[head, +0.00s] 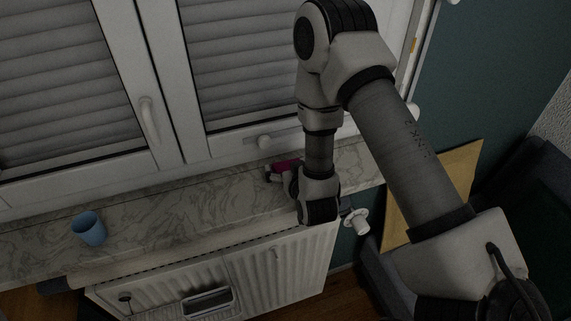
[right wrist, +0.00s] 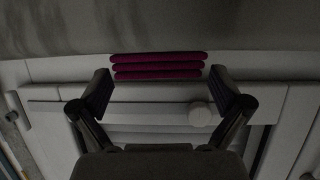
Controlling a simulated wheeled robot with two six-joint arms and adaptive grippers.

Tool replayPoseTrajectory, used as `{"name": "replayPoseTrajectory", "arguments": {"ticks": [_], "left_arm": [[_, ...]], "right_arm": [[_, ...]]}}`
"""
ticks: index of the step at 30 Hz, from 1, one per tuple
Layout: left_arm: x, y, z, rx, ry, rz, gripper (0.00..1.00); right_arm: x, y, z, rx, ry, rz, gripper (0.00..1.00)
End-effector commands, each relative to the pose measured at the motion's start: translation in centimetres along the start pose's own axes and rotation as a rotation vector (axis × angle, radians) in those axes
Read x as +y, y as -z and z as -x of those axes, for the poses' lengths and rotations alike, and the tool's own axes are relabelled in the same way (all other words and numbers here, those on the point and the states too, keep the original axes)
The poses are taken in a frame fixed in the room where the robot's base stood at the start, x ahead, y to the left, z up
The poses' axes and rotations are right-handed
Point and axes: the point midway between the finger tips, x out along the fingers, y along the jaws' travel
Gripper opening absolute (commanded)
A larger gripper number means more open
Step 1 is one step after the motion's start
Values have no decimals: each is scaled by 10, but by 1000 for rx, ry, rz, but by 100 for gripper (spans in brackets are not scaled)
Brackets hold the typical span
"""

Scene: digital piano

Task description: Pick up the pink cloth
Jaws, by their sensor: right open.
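The pink cloth (head: 287,165) is a dark magenta, folded stack on the marble windowsill, close to the window frame. In the right wrist view the cloth (right wrist: 158,65) shows as several stacked layers, ahead of the fingertips and between their lines. My right gripper (head: 272,174) is beside the cloth on the sill, partly hidden by my own wrist. In the right wrist view my right gripper (right wrist: 160,84) has its fingers spread wide with nothing between them. I cannot tell whether a fingertip touches the cloth. My left gripper is not in view.
The marble windowsill (head: 190,207) runs below the closed window. A white radiator (head: 255,272) is below the sill. A window handle (head: 149,116) sticks out above. The sill between cup and cloth is clear.

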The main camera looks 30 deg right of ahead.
Motion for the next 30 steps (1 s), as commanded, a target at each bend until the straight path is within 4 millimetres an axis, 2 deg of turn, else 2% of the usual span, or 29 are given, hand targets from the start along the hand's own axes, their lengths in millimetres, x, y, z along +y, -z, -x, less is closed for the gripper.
{"name": "replayPoseTrajectory", "arguments": {"ticks": [3, 10, 13, 14, 25, 30], "left_arm": [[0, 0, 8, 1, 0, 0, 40], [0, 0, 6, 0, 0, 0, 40], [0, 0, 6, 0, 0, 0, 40], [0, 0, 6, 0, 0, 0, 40], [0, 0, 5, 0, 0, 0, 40], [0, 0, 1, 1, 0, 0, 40]], "right_arm": [[0, 3, -15, 1, 1, -1, 100], [0, 0, -18, -1, 1, 0, 100], [0, 0, -18, -1, 1, 0, 65], [0, 0, -18, -1, 1, 0, 58], [0, 1, -18, -2, 1, 0, 58], [0, 11, -14, 1, 1, -1, 58]]}}
